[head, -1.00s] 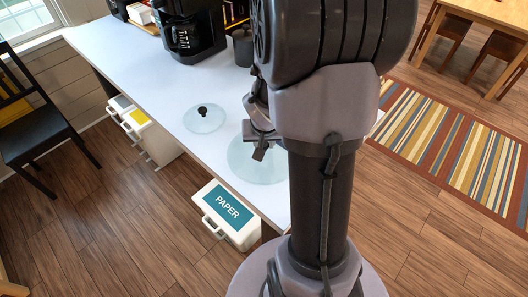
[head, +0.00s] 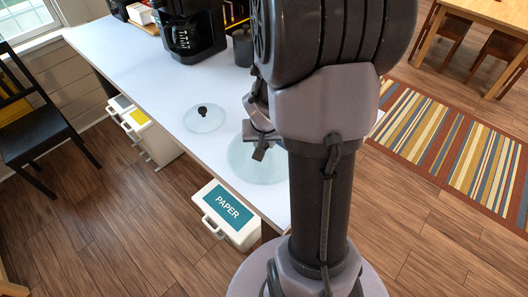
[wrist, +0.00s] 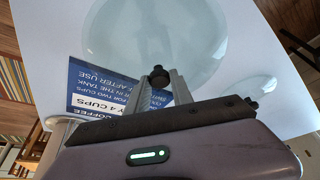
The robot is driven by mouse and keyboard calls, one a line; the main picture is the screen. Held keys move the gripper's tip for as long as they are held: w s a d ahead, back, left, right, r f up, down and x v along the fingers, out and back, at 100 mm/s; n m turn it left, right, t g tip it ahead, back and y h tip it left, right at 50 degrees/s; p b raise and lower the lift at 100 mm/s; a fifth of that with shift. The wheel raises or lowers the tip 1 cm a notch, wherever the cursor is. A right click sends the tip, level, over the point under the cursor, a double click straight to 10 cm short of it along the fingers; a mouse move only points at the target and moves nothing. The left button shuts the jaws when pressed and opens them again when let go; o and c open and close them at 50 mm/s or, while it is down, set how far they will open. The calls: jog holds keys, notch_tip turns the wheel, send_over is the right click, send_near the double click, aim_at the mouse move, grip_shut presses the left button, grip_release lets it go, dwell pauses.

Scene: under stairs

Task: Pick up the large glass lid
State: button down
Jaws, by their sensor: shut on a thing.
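The large glass lid (head: 246,168) is a clear pale disc at the near end of the white counter, partly hidden behind my arm. In the wrist view the large glass lid (wrist: 152,38) fills the upper middle, with its dark knob (wrist: 159,76) between my fingertips. My gripper (head: 261,150) is over the lid and shut on that knob; it also shows in the wrist view (wrist: 159,82). I cannot tell any gap between lid and counter. A smaller glass lid (head: 205,121) with a black knob lies apart, farther along the counter.
A black coffee maker (head: 192,30) and a dark canister (head: 243,48) stand farther back on the white counter (head: 135,65). A blue printed card (wrist: 90,88) lies near the large lid. A bin marked PAPER (head: 228,212) sits below the counter's edge.

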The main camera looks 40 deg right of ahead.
aim_at(264, 145)
jog(key=shift+r, duration=0.1)
dwell(0.3)
notch_tip(264, 145, up, 4)
jog(key=p, duration=0.3)
jog(key=s+a+b, duration=0.3)
jog(key=a, duration=0.4)
jog(key=s+a+b, duration=0.4)
jog(key=a, duration=0.3)
jog(key=shift+a+r, duration=0.25)
jog(key=shift+r, duration=0.2)
jog(key=c, duration=1.7)
grip_release()
jog(key=shift+w, duration=0.1)
grip_shut()
